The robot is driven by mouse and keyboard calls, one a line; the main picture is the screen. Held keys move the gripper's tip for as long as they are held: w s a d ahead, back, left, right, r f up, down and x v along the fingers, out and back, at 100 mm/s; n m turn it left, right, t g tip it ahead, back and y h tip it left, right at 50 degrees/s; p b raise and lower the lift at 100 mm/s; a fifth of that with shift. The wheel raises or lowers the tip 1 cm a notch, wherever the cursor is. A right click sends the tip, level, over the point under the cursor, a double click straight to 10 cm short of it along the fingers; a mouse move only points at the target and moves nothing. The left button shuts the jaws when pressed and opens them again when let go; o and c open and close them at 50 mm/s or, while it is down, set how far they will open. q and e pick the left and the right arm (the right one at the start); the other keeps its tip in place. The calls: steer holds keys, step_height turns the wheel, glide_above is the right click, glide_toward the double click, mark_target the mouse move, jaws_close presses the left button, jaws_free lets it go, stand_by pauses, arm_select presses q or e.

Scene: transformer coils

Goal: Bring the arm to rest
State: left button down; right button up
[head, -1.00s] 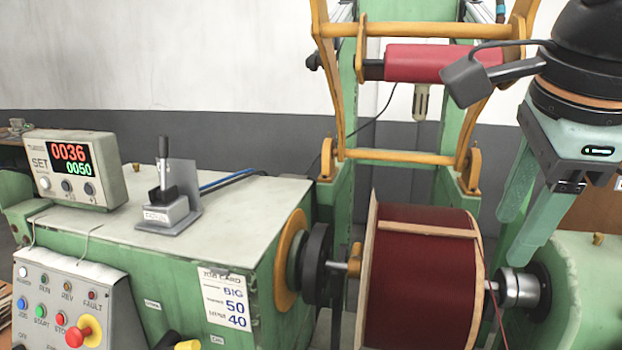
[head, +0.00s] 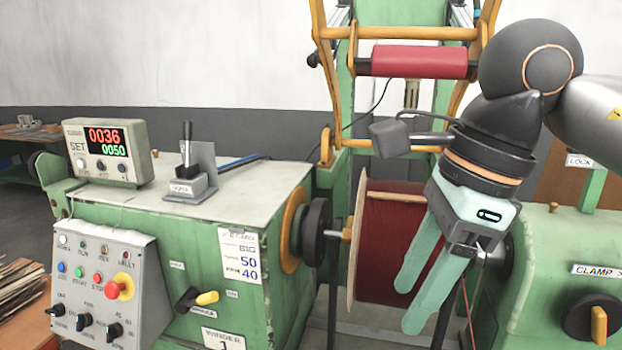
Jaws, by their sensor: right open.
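My right gripper (head: 408,308) is in the head view at the right, pointing down and to the left. Its two pale green fingers are apart, with nothing seen between them. It shows in front of the dark red wound coil (head: 385,225) and hides that coil's right side. I cannot tell whether the fingers touch the coil. My left gripper is not in view.
The green winding machine has a counter box (head: 106,152) reading 0036 and 0050, and a control panel (head: 106,285) with buttons. A lever (head: 187,160) stands on its top. A red roller (head: 418,61) hangs above the coil. A clamp knob (head: 597,322) is at right.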

steer(key=s+a+f+m+g+y, duration=0.1)
steer(key=s+a+m+g+y, duration=0.1)
steer(key=a+g+y, duration=0.45)
steer(key=s+a+m+g+y, duration=0.2)
steer(key=s+a+g+y, duration=0.1)
steer(key=a+y, duration=0.55)
steer(key=w+d+f+m+t+y, duration=0.25)
steer(key=w+m+t+y, duration=0.45)
steer(key=w+m+t, duration=0.5)
steer(key=w+d+f+m+t+h, duration=0.2)
steer(key=d+f+m+t+h, duration=0.2)
steer(key=f+m+t+h, duration=0.55)
steer(key=w+d+f+m+t+h, duration=0.2)
steer(key=d+f+m+t+h, duration=0.3)
steer(key=f+m, duration=0.85)
steer(key=s+d+f+m+g+h, duration=0.4)
steer(key=s+f, duration=0.5)
steer(key=f, duration=0.4)
steer(key=s+d+f+m+g+h, duration=0.4)
steer(key=s+d+f+m, duration=0.2)
steer(key=s+f, duration=0.4)
step_height(320, 180, down, 3)
steer(key=shift+s+d+f+m+g, duration=0.2)
steer(key=shift+s+m+g, duration=0.1)
steer(key=shift+m, duration=0.6)
